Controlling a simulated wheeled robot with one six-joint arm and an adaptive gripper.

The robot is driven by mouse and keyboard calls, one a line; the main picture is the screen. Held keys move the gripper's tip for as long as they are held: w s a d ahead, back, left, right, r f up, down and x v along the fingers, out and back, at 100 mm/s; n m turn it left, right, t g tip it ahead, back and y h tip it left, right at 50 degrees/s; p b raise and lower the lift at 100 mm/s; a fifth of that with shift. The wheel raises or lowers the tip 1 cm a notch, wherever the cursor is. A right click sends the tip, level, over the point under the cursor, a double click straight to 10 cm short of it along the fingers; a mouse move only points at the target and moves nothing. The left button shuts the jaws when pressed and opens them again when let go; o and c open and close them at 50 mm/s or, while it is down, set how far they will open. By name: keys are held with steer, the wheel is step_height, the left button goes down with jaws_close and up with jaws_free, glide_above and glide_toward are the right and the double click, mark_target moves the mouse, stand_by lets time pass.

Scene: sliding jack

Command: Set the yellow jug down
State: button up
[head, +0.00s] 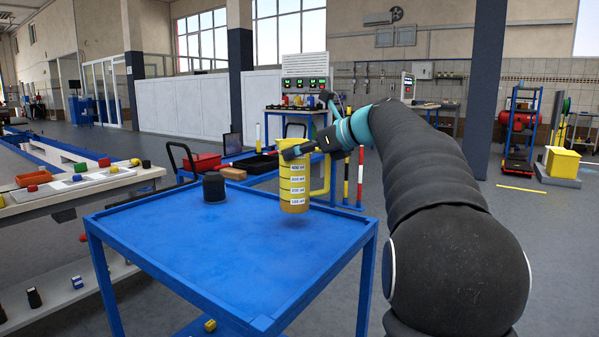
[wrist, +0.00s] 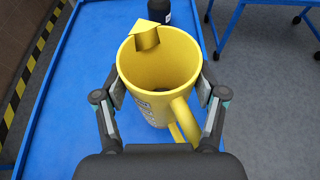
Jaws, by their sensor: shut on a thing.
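The yellow jug (head: 293,185) has a dark-on-white scale on its side and a handle on the right in the head view. It is upright over the far right part of the blue table (head: 200,270). I cannot tell whether its base touches the table top. In the wrist view the jug (wrist: 160,75) is seen from above, with its open mouth, its spout at the far side and its handle towards me. My gripper (wrist: 160,100) is shut on the jug, one finger on each side of its body. In the head view my gripper (head: 308,149) reaches it from the right.
A black cylindrical object (head: 214,187) stands on the blue table, left of the jug; it also shows beyond the spout in the wrist view (wrist: 159,11). The table's front and left are clear. A workbench (head: 90,190) with small coloured blocks stands at the left.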

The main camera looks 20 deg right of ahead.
steer(key=shift+a+f+b, duration=0.1)
steer(key=shift+f+b, duration=0.4)
steer(key=shift+f, duration=1.65)
steer(key=o, duration=1.8)
steer(key=shift+c, duration=0.2)
glide_toward(307, 165)
steer(key=shift+a+p, duration=0.1)
steer(key=shift+p, duration=0.25)
